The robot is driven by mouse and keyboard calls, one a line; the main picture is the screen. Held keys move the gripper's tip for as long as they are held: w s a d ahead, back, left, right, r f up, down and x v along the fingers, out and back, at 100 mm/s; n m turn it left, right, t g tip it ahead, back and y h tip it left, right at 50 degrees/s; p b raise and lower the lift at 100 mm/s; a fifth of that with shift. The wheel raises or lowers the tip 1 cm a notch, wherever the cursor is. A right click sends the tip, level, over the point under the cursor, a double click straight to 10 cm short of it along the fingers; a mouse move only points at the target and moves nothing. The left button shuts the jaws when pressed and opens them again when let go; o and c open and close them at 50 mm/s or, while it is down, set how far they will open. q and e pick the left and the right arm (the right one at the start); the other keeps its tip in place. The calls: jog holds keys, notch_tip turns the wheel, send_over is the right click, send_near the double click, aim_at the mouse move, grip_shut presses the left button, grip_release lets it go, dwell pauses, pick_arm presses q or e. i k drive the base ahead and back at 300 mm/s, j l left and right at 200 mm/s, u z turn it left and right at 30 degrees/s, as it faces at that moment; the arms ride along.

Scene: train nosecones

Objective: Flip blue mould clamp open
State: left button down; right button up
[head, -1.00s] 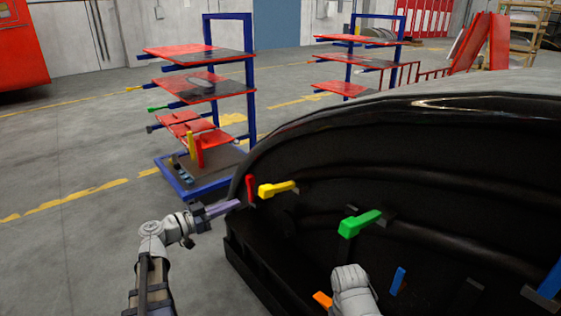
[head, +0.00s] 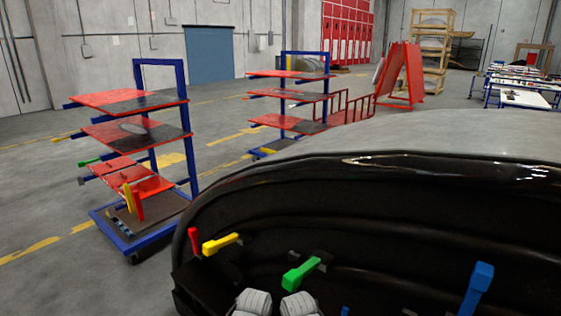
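A large blue clamp (head: 477,288) stands up at the lower right, in front of the mould's dark inner wall. A second small blue piece (head: 345,311) just shows at the bottom edge; most of it is cut off. The black mould (head: 400,220) fills the lower right of the head view. Two pale grey parts of my arms show at the bottom edge. Neither gripper can be seen in the head view.
A red clamp (head: 193,241), a yellow clamp (head: 221,243) and a green clamp (head: 301,273) sit along the mould's left side. A blue-framed rack (head: 180,130) with red shelves stands to the left; a similar rack (head: 326,100) stands behind. Grey floor is clear at far left.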

aim_at(482, 275)
jog(key=z, duration=1.45)
jog(key=k+l+u, duration=0.15)
jog(key=i+j, duration=0.05)
